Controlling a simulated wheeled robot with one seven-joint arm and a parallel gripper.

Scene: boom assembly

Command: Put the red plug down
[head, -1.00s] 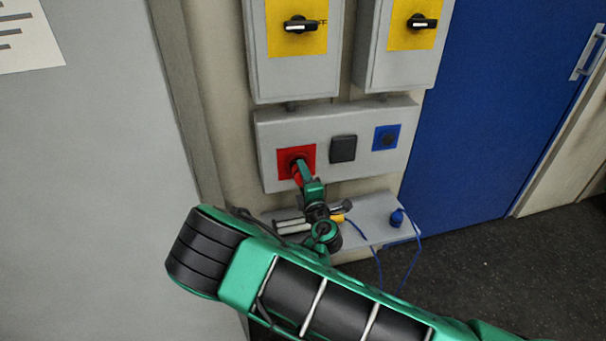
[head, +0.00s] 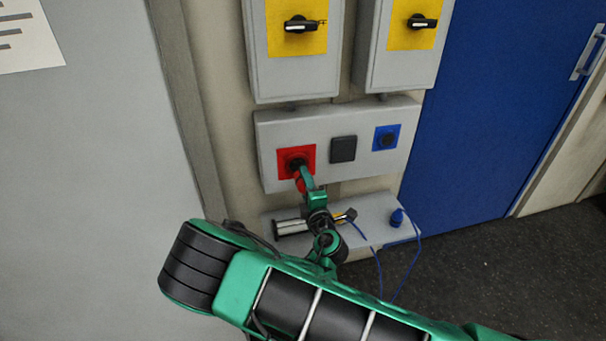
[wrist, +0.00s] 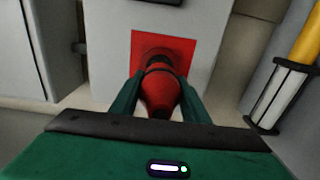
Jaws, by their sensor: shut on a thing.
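The red plug (wrist: 158,92) is between the two green fingers of my gripper (wrist: 157,105) in the wrist view, and the fingers are shut on it. The red socket plate (head: 283,161) with its dark round opening is on the grey wall panel. In the head view the plug (head: 300,185) shows just below this plate, partly covered by my gripper (head: 304,178). In the wrist view the plug's far end overlaps the dark socket; I cannot tell whether they touch.
A grey shelf (head: 375,210) runs below the panel. A blue plug (head: 397,217) with a blue cable stands on its right part. A black square (head: 343,149) and a blue socket (head: 387,138) are on the panel. Yellow-plated switch boxes hang above.

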